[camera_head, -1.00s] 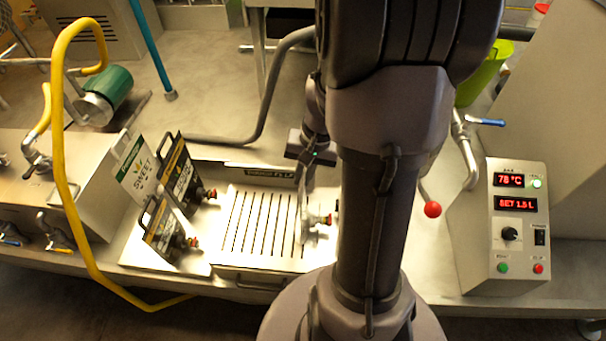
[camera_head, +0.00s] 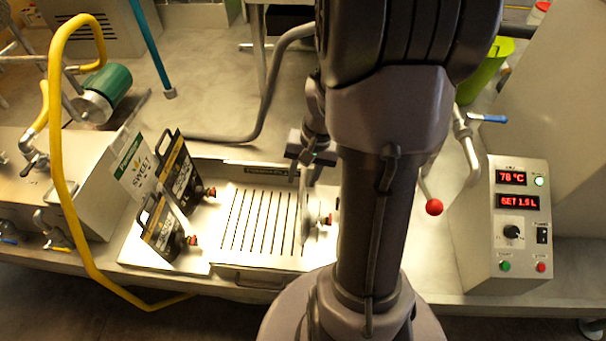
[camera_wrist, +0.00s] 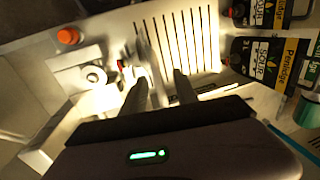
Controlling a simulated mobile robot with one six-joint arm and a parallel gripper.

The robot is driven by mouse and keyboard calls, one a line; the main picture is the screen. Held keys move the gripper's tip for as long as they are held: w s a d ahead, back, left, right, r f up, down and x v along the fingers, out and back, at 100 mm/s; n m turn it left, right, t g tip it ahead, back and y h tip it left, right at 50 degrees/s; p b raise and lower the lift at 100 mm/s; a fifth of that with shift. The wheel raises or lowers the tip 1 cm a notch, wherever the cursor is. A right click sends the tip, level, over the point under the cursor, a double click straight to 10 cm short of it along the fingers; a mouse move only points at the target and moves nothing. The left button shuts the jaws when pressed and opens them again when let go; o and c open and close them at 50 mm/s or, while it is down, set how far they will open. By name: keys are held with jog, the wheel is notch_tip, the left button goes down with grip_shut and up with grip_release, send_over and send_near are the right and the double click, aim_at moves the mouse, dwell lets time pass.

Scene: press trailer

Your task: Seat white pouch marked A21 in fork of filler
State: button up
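A thin pale pouch (camera_head: 303,207) stands nearly edge-on at the right end of the slotted tray, with a red-tipped spout (camera_head: 328,219) facing right. No A21 mark is readable. My gripper (camera_head: 312,168) is above its top edge, partly hidden by my arm. The filler's control box (camera_head: 518,222) stands at right. Its fork is not visible, perhaps hidden by my arm.
Two black pouches (camera_head: 163,228) with red-capped spouts stand at the left of the slotted tray (camera_head: 250,225). A yellow hose (camera_head: 58,160) arches at far left. A red-balled lever (camera_head: 434,207) is right of my arm.

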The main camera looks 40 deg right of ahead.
jog(key=shift+r, duration=0.15)
notch_tip(320, 180, up, 17)
jog(key=s+d+p, duration=0.2)
jog(key=s+p, duration=0.1)
jog(key=p, duration=0.2)
jog(key=s+a+f+n+t+b, duration=0.1)
jog(key=a+f+n+b, duration=0.1)
jog(key=a+f+b, duration=0.2)
jog(key=s+a+f+n+t+b, duration=0.1)
jog(key=a+f+b, duration=0.3)
jog(key=a, duration=0.9)
jog(key=s+a+f+n+t+b, duration=0.2)
jog(key=a+f+b, duration=0.2)
jog(key=a+b, duration=0.5)
jog(key=shift+n+y+b, duration=0.3)
